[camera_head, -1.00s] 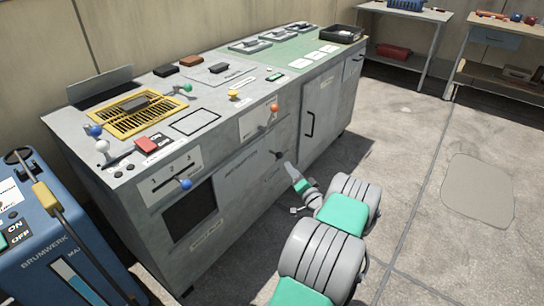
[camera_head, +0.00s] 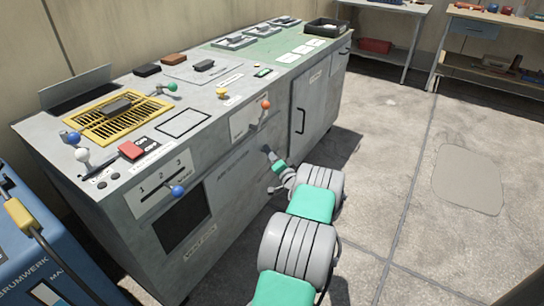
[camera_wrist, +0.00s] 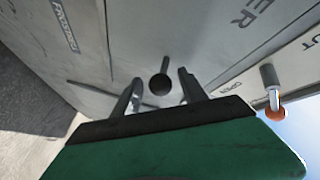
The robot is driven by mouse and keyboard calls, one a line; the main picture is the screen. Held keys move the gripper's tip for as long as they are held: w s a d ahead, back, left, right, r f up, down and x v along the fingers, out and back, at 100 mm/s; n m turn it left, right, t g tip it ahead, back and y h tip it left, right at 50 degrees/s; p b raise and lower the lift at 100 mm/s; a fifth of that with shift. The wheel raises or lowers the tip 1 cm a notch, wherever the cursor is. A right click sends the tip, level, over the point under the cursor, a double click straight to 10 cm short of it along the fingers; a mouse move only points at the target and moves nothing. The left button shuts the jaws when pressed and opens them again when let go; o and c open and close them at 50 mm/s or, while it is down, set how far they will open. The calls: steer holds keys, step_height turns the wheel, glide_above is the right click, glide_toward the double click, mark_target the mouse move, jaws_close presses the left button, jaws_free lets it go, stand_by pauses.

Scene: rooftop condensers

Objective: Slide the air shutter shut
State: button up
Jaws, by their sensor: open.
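On the front of the grey cabinet, a flat grey panel (camera_head: 228,188) with faint lettering sits right of a dark rectangular opening (camera_head: 183,222); this looks like the air shutter, with the opening uncovered. A round black knob on a short stem (camera_wrist: 160,85) sticks out in the wrist view. My gripper (camera_head: 268,153) reaches the cabinet front near the panel's upper right. In the wrist view my gripper (camera_wrist: 158,92) is open, with one finger on each side of the knob. I cannot tell whether either finger touches it. In the head view my gripper hides the knob.
Above is an orange-knobbed lever (camera_head: 266,104), also at the right of the wrist view (camera_wrist: 276,113). A blue-knobbed slider (camera_head: 177,191) with numbers sits above the opening. A blue machine (camera_head: 35,255) stands at left. The floor at right is clear.

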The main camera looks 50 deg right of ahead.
jaws_close()
stand_by(0.4)
stand_by(0.9)
